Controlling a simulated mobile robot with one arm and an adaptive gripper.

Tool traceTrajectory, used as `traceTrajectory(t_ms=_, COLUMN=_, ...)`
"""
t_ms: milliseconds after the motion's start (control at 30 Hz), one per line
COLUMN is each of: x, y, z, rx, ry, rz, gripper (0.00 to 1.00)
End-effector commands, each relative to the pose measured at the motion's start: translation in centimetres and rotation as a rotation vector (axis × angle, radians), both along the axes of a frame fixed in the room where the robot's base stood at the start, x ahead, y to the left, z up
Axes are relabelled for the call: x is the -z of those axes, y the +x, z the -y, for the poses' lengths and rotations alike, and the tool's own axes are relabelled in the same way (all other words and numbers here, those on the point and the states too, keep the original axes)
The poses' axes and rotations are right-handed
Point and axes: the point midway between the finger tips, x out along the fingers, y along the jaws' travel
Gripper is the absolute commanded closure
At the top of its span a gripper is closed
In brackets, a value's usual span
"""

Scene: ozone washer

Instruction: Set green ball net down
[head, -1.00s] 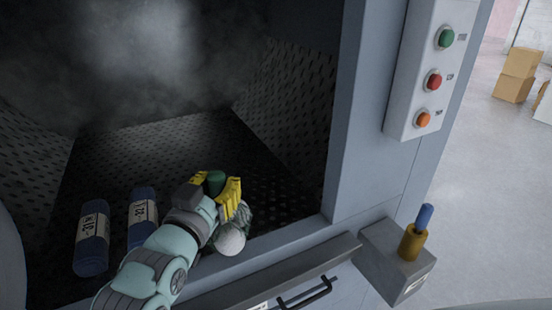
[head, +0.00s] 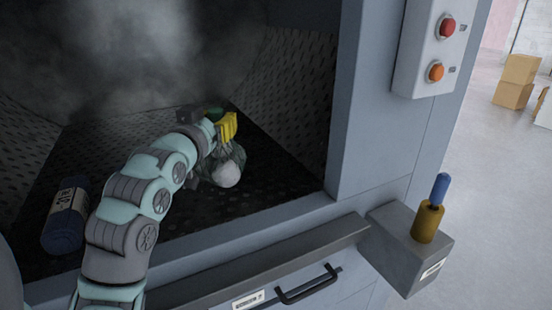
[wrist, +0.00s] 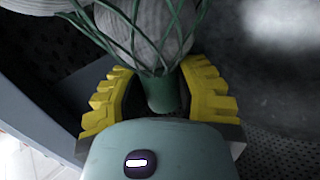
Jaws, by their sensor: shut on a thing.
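The green ball net (head: 228,168) is a green mesh holding whitish balls. It hangs from my gripper (head: 222,124) inside the dark washer chamber, near the front right of its perforated floor. In the head view I cannot tell whether it touches the floor. In the wrist view the yellow fingers of my gripper (wrist: 160,95) are shut around the net's green neck, and the net (wrist: 150,35) with its pale balls shows beyond them. My arm hides part of the chamber floor.
A blue labelled roll (head: 66,215) lies at the chamber's left front. The front sill (head: 270,215) and right wall (head: 300,95) bound the opening. A box with a blue and yellow handle (head: 430,208) juts out at right. Dark perforated floor (head: 270,180) is clear right of the net.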

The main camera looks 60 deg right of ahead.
Motion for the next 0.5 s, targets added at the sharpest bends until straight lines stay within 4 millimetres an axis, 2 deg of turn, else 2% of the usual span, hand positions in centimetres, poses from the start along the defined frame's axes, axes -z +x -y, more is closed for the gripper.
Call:
traceTrajectory(t_ms=133, x=0.0, y=0.9, z=1.4, rx=0.005, ry=0.000, rz=0.001, gripper=1.00)
traceTrajectory(t_ms=433, x=0.2, y=1.7, z=2.2, rx=0.003, ry=0.000, rz=0.001, gripper=1.00)
traceTrajectory(t_ms=500, x=0.9, y=1.7, z=2.3, rx=0.004, ry=0.005, rz=-0.003, gripper=1.00)
